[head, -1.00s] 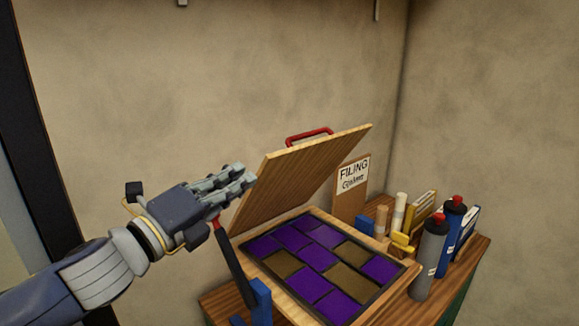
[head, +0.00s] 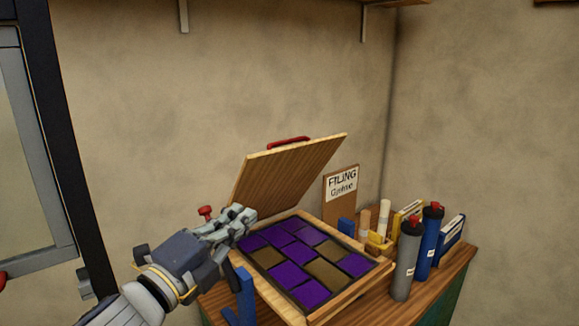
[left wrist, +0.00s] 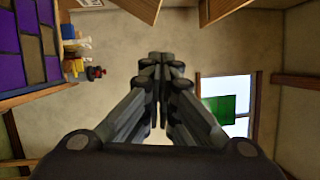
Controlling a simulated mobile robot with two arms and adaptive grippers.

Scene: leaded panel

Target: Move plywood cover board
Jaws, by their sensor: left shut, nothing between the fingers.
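The plywood cover board (head: 290,177) stands tilted up at the back of a wooden frame, with a red handle (head: 288,142) at its top edge. The leaded panel (head: 300,258) of purple and brown panes lies uncovered in the frame; part of it shows in the left wrist view (left wrist: 35,45). My left gripper (head: 243,217) is shut and empty, near the board's lower left corner and the panel's left edge. Its closed fingers show in the left wrist view (left wrist: 160,64). I cannot tell whether it touches the board. My right gripper is not in view.
A grey bottle (head: 404,262) and a blue bottle (head: 430,243) with red caps stand right of the frame. A card reading "FILING" (head: 342,185) stands behind. A blue block (head: 245,300) is at the bench's left end. A red-topped tool (head: 205,211) shows behind my gripper.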

